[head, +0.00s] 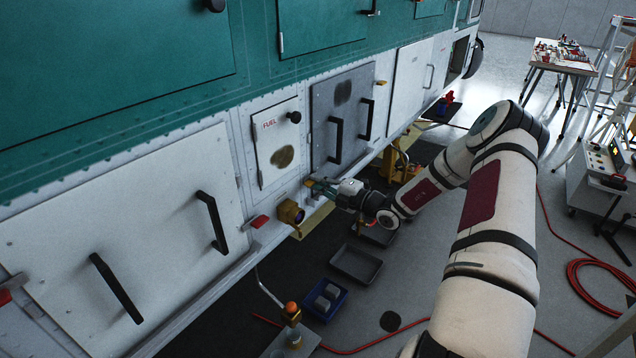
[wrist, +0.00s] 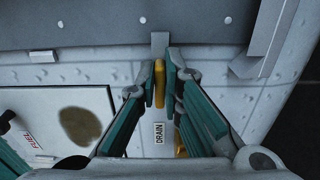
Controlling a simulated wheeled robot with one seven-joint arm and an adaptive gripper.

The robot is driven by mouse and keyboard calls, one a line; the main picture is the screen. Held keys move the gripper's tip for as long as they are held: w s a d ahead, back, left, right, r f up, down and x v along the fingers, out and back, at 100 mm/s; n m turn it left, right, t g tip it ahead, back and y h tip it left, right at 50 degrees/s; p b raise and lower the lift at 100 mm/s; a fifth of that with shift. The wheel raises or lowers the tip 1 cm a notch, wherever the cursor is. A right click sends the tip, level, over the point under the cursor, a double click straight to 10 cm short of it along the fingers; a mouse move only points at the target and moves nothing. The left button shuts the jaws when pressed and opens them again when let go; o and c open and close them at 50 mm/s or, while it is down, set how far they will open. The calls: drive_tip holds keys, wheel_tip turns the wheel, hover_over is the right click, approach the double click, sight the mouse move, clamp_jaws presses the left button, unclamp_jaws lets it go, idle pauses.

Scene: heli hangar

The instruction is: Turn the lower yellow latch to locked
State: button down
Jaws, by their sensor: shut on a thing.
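In the head view my gripper (head: 317,186) is at the helicopter's lower side, just right of the fuel door (head: 276,142). The fingertips largely cover the latch there.
A gold box (head: 290,212) sticks out left of my gripper. A grey door with black handles (head: 342,112) is above it. Below on the floor are a blue bin (head: 325,298) and a dark tray (head: 356,264). A red hose (head: 578,290) lies at right.

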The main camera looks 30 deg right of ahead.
drive_tip(key=c, duration=1.7)
unclamp_jaws()
drive_tip(key=shift+s, duration=0.15)
drive_tip(key=v, duration=1.1)
drive_tip(key=shift+s+d, duration=0.15)
drive_tip(key=shift+s, duration=0.25)
